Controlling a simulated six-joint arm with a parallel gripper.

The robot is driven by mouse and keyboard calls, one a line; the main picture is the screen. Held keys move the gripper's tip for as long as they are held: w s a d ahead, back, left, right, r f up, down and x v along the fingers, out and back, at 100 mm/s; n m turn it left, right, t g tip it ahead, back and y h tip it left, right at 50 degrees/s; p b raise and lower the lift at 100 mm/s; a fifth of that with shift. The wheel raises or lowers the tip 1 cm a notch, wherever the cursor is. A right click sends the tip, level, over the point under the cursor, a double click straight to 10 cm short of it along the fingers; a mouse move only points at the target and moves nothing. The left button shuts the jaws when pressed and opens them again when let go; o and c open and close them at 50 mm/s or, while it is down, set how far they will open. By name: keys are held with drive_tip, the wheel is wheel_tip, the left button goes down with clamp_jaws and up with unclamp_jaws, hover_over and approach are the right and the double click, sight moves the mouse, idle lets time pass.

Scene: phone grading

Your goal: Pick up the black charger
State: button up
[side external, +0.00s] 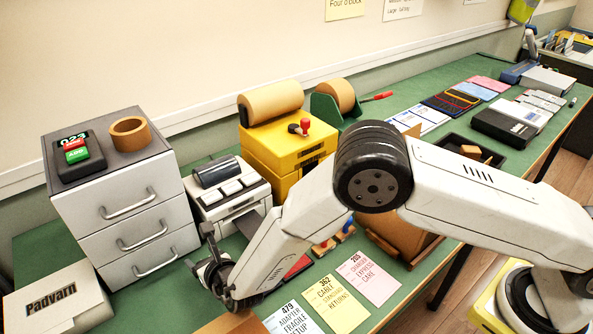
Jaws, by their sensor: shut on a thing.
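My gripper (212,272) is at the lower left of the side external view, low over the green bench, in front of the drawer unit. It is shut on a small dark thing, mostly hidden among the black gripper parts. I cannot make out its shape or tell for certain that it is the black charger. No other black charger is clearly visible on the bench.
A grey drawer unit (150,215) bears a tape roll (130,132) and a black device (75,155). A label printer (230,190) and a yellow machine (285,150) stand behind my arm. Coloured cards (338,300) lie right of the gripper. A Padvarn box (55,300) is left.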

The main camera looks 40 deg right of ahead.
drive_tip(key=shift+r, duration=0.15)
drive_tip(key=shift+r, duration=0.75)
drive_tip(key=s+d+r, duration=0.6)
drive_tip(key=s+r, duration=0.5)
drive_tip(key=s, duration=0.1)
drive_tip(key=shift+s+d, duration=0.2)
drive_tip(key=shift+d, duration=0.1)
drive_tip(key=shift+w+d+r, duration=0.1)
drive_tip(key=shift+r, duration=0.05)
